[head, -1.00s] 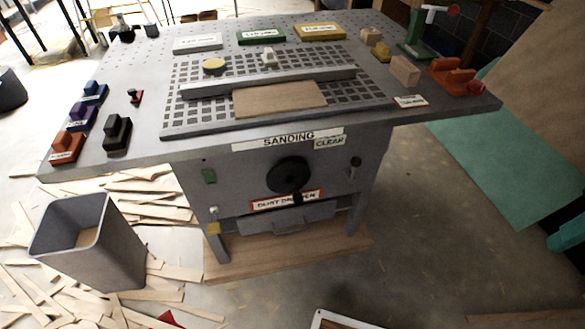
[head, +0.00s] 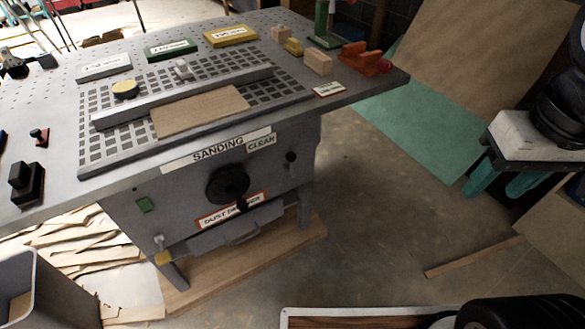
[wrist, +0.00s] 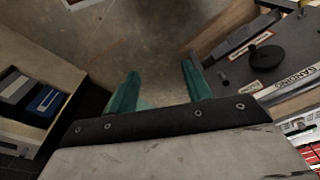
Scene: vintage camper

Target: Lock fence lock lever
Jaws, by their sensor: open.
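A grey fence bar (head: 190,95) lies across the slotted top of the sanding table (head: 60,105) in the head view. My gripper (head: 496,188) is at the right of the head view, well away from the fence and beyond the table's right edge. In the wrist view my gripper (wrist: 160,72) has its teal fingers apart, with only floor between them. The fence is not visible in the wrist view.
A wooden board (head: 200,110) lies in front of the fence. An orange clamp-like tool (head: 366,58) and wooden blocks (head: 318,61) stand at the table's right end. A black round handle (head: 228,184) sticks out of the front. Open floor (head: 370,210) lies right of the table.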

